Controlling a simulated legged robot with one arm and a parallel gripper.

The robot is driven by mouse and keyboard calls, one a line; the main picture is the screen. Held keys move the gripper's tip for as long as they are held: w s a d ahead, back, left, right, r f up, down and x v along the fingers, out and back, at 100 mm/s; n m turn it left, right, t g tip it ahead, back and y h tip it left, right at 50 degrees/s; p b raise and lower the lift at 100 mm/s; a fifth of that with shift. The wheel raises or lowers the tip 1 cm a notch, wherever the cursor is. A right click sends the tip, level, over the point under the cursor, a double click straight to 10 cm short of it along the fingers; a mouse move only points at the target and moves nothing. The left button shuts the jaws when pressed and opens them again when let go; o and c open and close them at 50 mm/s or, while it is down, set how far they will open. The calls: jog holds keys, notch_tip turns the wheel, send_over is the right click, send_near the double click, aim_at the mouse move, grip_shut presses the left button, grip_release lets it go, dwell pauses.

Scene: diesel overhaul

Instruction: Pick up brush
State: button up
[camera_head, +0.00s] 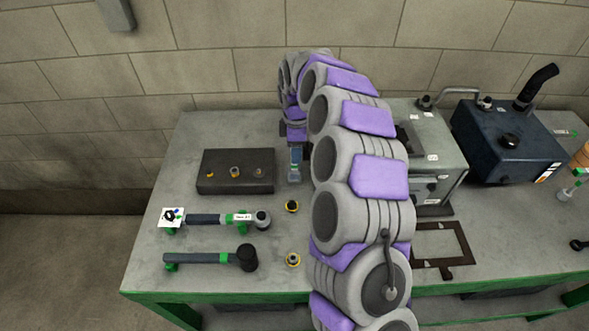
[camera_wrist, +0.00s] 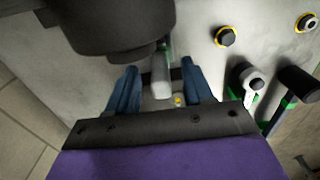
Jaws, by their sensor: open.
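My gripper (camera_head: 295,156) points down over the back middle of the bench, just right of a dark block. In the wrist view my gripper (camera_wrist: 159,68) is open, with one blue finger on each side of a pale grey-green piece, probably the brush (camera_wrist: 160,78). The fingers appear apart from it. In the head view a small pale piece, probably the same brush (camera_head: 294,175), shows just below the fingers. Its bristles cannot be made out, and my arm and gripper hide part of it.
The dark block (camera_head: 236,186) carries several small fittings. Two dark-handled tools, one upper (camera_head: 204,219) and one lower (camera_head: 205,258), lie on green holders at the front left. A grey machine (camera_head: 430,165) and a dark blue tank (camera_head: 507,146) stand right of my arm.

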notch_tip(320, 180, down, 3)
jog(key=shift+r, duration=0.2)
jog(key=shift+a, duration=0.45)
jog(key=shift+f, duration=0.1)
jog(key=c, duration=0.3)
jog(key=shift+d, duration=0.4)
jog(key=c, duration=0.5)
jog(key=shift+c, duration=0.6)
jog(key=shift+a, duration=0.15)
grip_shut()
